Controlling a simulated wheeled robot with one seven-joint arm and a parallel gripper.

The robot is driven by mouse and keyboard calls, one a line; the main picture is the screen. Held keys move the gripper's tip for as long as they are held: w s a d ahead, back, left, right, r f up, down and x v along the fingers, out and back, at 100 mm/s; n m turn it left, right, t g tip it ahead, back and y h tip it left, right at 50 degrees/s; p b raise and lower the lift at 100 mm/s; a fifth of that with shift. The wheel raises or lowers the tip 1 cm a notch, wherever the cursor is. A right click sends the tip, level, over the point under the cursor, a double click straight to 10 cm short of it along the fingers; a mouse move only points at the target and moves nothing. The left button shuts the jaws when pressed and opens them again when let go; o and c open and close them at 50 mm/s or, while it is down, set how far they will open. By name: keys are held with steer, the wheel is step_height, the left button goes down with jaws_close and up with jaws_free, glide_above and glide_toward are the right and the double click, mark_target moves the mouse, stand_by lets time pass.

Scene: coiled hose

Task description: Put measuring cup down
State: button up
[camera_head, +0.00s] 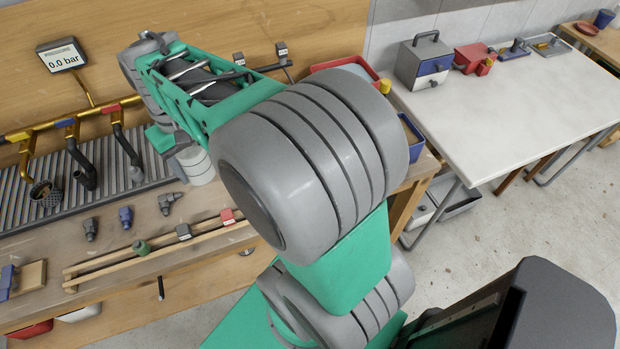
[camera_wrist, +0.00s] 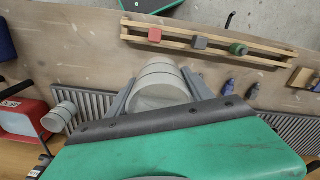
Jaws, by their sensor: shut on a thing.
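My gripper (camera_wrist: 158,80) is shut on the measuring cup (camera_wrist: 160,91), a whitish-grey round vessel, with one finger on each side of it in the wrist view. The cup is over the workbench (camera_wrist: 95,68) near the grey ribbed rack (camera_wrist: 100,102). Whether its base touches the surface cannot be told. In the head view a whitish cylinder (camera_head: 197,167) shows below my forearm and appears to be this cup.
A second whitish cylinder (camera_wrist: 58,117) stands beside a red bin (camera_wrist: 22,122). A wooden rail (camera_head: 160,250) with small coloured blocks lies along the bench front. Dark fittings (camera_head: 90,229) and hooked nozzles (camera_head: 84,165) are to the left. Bare bench shows between rack and rail.

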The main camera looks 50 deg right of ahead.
steer(key=s+d+f+m+b, duration=0.2)
steer(key=s+d+f+m, duration=0.15)
steer(key=s+d, duration=0.65)
steer(key=s+d+f+m+b, duration=0.25)
steer(key=s+d+m, duration=0.3)
steer(key=s, duration=0.85)
steer(key=w+d+f, duration=0.3)
steer(key=w+d+f+p, duration=0.1)
steer(key=w+d+f, duration=0.2)
steer(key=w, duration=0.1)
steer(key=w+d+f, duration=0.3)
steer(key=w, duration=0.1)
steer(key=shift+f+p, duration=0.25)
steer(key=shift+p, duration=0.05)
steer(key=shift+f, duration=1.65)
steer(key=o, duration=1.6)
